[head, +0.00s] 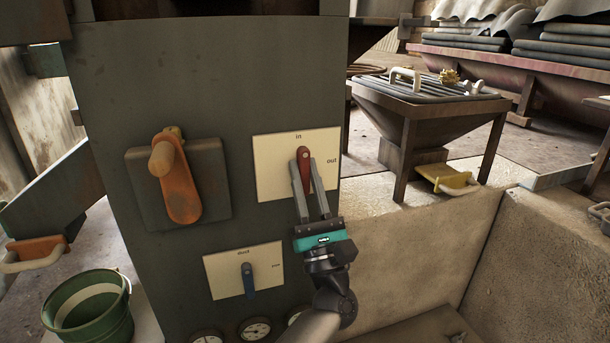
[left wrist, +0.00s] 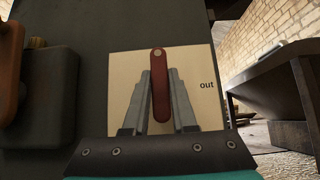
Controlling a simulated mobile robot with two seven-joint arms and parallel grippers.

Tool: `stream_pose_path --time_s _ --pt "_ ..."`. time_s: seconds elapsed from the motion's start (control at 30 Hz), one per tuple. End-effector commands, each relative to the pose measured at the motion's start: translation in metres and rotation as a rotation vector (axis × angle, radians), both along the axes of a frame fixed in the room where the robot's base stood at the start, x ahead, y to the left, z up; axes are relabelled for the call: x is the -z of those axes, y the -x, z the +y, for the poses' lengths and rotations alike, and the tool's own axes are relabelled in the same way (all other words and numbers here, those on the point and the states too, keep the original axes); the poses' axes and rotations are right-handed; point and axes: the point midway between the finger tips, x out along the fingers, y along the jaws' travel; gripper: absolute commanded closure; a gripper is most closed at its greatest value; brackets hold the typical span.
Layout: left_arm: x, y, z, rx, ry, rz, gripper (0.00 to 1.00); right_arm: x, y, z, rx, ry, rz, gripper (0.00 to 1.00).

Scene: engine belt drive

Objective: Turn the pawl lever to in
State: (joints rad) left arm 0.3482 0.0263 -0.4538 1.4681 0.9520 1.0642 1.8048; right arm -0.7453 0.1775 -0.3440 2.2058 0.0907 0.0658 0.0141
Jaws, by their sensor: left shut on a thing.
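The pawl lever (head: 304,158) is a red lever on a cream plate (head: 272,150) with "in" at the top and "out" at the right. My right gripper is not in view.
An orange lever (head: 180,190) sits on a grey box left of the plate. Below is a second cream plate (head: 230,270) with a blue lever (head: 248,280), above several gauges. A green bucket (head: 90,310) stands at lower left. A hopper table (head: 420,110) stands at the right.

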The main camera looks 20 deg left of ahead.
Motion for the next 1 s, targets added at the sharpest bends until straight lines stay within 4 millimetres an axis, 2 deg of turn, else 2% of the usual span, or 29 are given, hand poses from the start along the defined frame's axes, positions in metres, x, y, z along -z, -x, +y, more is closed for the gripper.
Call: stream_pose_path --time_s 0.1,0.13,0.37,0.73,0.87,1.0 --pt "0.001 -0.001 0.001 0.000 0.003 0.005 1.00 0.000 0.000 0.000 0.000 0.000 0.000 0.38" --pt "0.001 -0.001 0.001 0.000 0.003 0.005 0.72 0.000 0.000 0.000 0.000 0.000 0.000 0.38" --pt "0.001 0.000 0.001 0.000 0.001 0.003 0.46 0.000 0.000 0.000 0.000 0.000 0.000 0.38" --pt "0.006 0.004 -0.001 -0.002 -0.001 0.004 0.45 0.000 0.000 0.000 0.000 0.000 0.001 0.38" --pt "0.021 0.014 -0.003 -0.006 -0.001 0.008 0.45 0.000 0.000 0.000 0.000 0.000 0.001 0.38" --pt "0.045 0.033 -0.007 -0.015 -0.001 0.009 0.45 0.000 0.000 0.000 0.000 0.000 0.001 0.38"
